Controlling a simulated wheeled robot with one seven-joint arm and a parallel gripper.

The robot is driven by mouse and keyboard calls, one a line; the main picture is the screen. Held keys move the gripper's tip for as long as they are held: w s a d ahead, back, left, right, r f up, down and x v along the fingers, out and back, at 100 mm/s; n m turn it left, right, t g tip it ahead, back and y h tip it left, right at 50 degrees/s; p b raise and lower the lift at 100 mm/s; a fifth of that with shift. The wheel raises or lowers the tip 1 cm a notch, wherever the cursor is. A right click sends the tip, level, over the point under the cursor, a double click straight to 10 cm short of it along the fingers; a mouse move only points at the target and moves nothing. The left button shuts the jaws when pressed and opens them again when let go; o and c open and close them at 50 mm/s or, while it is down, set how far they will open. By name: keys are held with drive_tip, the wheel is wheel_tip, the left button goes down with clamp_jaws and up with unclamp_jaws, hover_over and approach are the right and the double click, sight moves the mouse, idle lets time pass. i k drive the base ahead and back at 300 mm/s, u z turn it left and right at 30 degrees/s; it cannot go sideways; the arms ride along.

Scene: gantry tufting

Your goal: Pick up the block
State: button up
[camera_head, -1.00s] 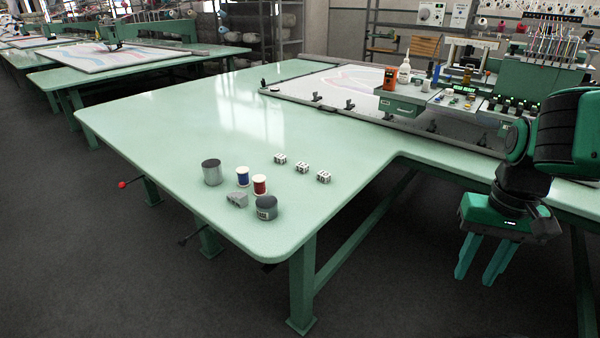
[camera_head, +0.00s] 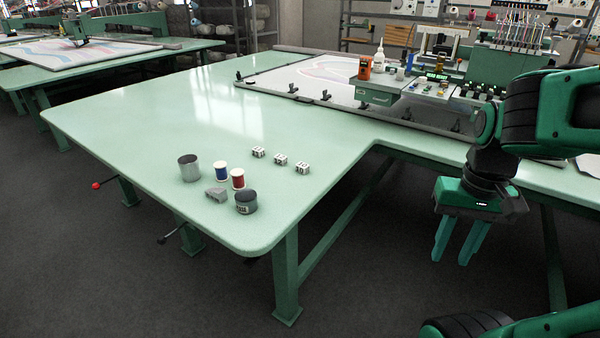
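Three small white cubes with dark markings stand in a slanted row on the green table: a left cube (camera_head: 258,152), a middle cube (camera_head: 280,160) and a right cube (camera_head: 303,168). A small grey angular block (camera_head: 216,194) lies nearer the table's front corner, among spools and cans. I cannot tell which of these the task calls the block. My gripper (camera_head: 451,259) hangs at the right, off the table's edge, fingers pointing down. Its fingers are apart with nothing between them. It is well to the right of all the blocks.
Around the grey block are a grey can (camera_head: 189,168), a blue spool (camera_head: 221,171), a red spool (camera_head: 238,179) and a dark-topped tin (camera_head: 246,202). The green table (camera_head: 150,120) is otherwise largely clear on the left. A tufting machine (camera_head: 425,90) stands at the back right.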

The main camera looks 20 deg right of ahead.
sight(302, 168)
drive_tip(key=k, duration=0.45)
drive_tip(key=z, duration=0.45)
drive_tip(key=i, duration=1.45)
drive_tip(key=u, duration=0.55)
